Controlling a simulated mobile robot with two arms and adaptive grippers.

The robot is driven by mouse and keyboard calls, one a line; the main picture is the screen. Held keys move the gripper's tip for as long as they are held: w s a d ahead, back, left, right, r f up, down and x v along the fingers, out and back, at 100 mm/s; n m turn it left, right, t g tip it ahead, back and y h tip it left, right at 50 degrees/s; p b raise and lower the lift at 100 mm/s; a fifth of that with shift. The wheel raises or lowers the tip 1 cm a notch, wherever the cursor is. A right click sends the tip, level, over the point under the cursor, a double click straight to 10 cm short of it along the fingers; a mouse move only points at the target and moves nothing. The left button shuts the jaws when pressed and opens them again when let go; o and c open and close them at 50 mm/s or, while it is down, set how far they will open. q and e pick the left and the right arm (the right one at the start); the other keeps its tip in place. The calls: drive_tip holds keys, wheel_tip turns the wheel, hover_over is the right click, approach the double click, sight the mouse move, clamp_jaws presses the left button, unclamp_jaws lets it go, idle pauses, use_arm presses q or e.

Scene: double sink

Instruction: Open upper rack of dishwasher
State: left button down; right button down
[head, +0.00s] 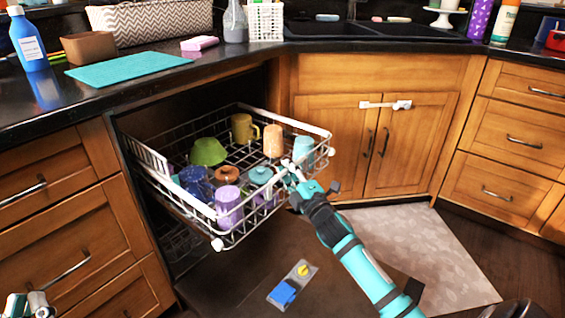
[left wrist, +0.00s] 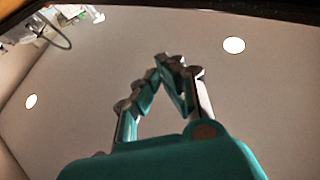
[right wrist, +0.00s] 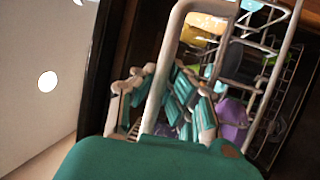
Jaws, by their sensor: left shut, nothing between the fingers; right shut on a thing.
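The upper rack (head: 236,243) of the dishwasher is a white wire basket, pulled well out over the lowered dishwasher door (head: 330,275). Cups, mugs and bowls stand in it. My right gripper (head: 288,172) is shut on the rack's front rim, near its right part; in the right wrist view the gripper (right wrist: 165,85) has its fingers around a white wire of the rack (right wrist: 158,80). My left gripper (head: 25,303) is at the lower left corner, far from the rack. In the left wrist view it (left wrist: 170,62) is shut and empty, with its fingertips together.
A dark counter (head: 200,72) with a teal mat (head: 130,68) and a blue bottle (head: 27,40) runs above the dishwasher. Wooden cabinets (head: 365,140) stand right of the rack, drawers (head: 80,230) left. A pale rug (head: 430,250) lies on the floor.

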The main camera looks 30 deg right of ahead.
use_arm(q)
drive_tip(key=shift+w+d+f+g, duration=0.1)
drive_tip(key=shift+w+f+g, duration=0.05)
drive_tip(key=shift+f+g, duration=0.45)
use_arm(e)
drive_tip(key=shift+s+d, duration=0.2)
drive_tip(key=shift+s, duration=0.3)
drive_tip(key=c, duration=1.6)
unclamp_jaws()
drive_tip(key=s+f, duration=0.2)
drive_tip(key=s, duration=0.9)
drive_tip(key=shift+s+a, duration=0.35)
drive_tip(key=shift+s, duration=0.05)
